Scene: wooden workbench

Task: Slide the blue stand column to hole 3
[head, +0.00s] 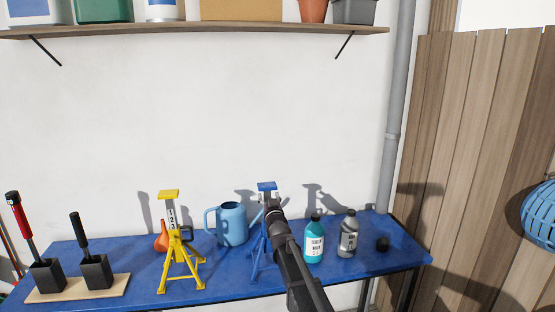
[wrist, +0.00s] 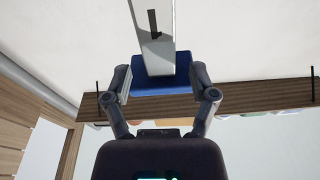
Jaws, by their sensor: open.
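The blue stand (head: 258,262) stands on the blue bench top, mostly hidden behind my arm. Its blue top plate (head: 267,186) shows above my gripper (head: 271,205). In the wrist view, the pale column (wrist: 153,22) with a dark mark runs to the blue plate (wrist: 163,82). My gripper (wrist: 161,75) is open, with one finger on each side of the plate. I cannot tell whether either finger touches it. The column's holes and pin are hidden in the head view.
A yellow stand (head: 175,240) with a numbered column stands left. A blue watering can (head: 232,224) is just left of the blue stand. A teal bottle (head: 314,240) and a grey bottle (head: 349,236) stand close on the right. A shelf (head: 200,30) hangs above.

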